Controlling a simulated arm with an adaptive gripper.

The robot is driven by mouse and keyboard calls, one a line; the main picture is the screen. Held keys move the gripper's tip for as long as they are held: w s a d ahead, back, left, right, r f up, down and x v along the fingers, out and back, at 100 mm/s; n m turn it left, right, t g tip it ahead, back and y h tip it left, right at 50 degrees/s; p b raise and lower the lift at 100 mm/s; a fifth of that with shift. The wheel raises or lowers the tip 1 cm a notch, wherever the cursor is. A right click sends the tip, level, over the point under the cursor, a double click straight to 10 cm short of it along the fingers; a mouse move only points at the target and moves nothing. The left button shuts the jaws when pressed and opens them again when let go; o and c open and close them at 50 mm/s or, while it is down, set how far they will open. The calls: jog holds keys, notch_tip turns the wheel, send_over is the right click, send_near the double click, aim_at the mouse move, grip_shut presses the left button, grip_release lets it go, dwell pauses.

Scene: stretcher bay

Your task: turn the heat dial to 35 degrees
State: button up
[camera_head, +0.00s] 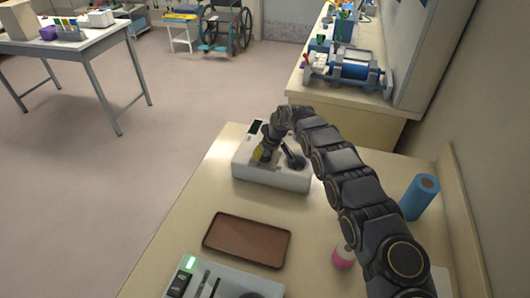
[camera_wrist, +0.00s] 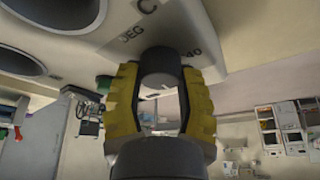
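The white heater box (camera_head: 243,167) sits on the far part of the cream bench, with a small dark display (camera_head: 255,127) at its back left. My gripper (camera_head: 262,154) reaches down onto its left part. In the wrist view, the dark cylindrical dial (camera_wrist: 160,66) stands out from the white panel, beside the printed "DEG C" and "40". The yellow pads of my gripper (camera_wrist: 161,75) are on both sides of the dial and appear to touch it. The dial's pointer and its exact setting cannot be read. My gripper hides the dial in the head view.
A brown tray (camera_head: 247,257) and a second white device (camera_head: 205,268) with a green display are nearer on the bench. A blue cylinder (camera_head: 418,197) and a pink-and-white bottle (camera_head: 344,256) stand to the right, near my arm. Round dark openings (camera_wrist: 22,60) lie left of the dial.

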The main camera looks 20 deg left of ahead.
jog(key=shift+w+n, duration=0.1)
jog(key=shift+n, duration=0.3)
jog(key=n+g, duration=0.1)
jog(key=n, duration=0.2)
jog(key=shift+a+f+y, duration=0.1)
jog(key=shift+y, duration=0.2)
jog(key=shift+n+g, duration=0.5)
jog(key=shift+n, duration=0.6)
jog(key=o, duration=1.1)
jog(key=shift+o, duration=0.2)
